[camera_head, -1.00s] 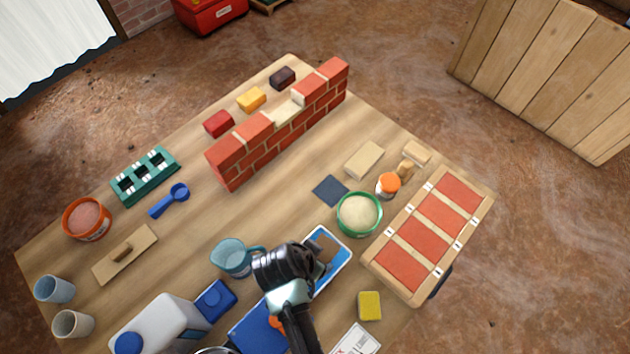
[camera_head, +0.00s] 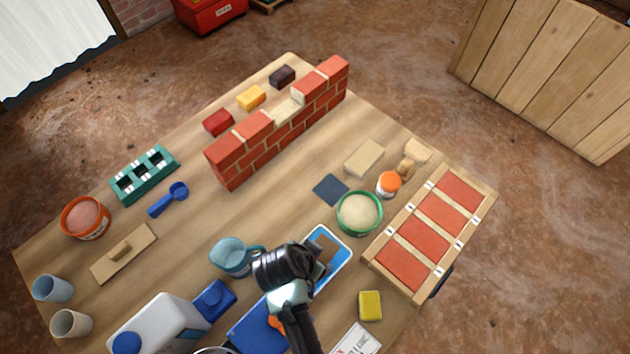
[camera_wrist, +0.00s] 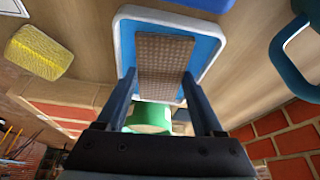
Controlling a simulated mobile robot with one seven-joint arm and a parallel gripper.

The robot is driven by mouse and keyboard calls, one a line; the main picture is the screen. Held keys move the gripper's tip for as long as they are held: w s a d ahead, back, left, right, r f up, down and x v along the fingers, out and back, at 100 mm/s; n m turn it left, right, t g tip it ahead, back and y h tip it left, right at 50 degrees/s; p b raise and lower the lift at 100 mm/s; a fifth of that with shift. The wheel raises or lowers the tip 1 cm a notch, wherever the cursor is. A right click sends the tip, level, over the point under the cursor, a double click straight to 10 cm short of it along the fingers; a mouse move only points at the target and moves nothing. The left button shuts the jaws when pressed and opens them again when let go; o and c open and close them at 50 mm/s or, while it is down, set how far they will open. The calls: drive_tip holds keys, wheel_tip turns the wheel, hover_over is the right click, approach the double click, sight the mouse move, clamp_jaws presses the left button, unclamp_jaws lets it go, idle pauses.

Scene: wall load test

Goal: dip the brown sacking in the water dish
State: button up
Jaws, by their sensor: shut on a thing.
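The water dish (camera_head: 343,262) is a shallow blue tray with a white rim, near the table's front edge. It also shows in the wrist view (camera_wrist: 208,48). The brown sacking (camera_wrist: 163,58) is a flat textured strip that appears over the dish's blue inside. Part of it shows in the head view (camera_head: 326,246). My gripper (camera_wrist: 160,78) is shut on the sacking, with a finger at each side of it. In the head view my gripper (camera_head: 314,266) covers the dish's near left part. I cannot tell whether the sacking touches the water.
A blue mug (camera_head: 230,257) stands close left of my gripper, and a green bowl of sand (camera_head: 359,213) is just beyond the dish. A yellow sponge (camera_head: 370,305) lies at the right. A brick wall (camera_head: 240,160) stands farther back. The table's middle is clear.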

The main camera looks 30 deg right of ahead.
drive_tip(key=o, duration=1.2)
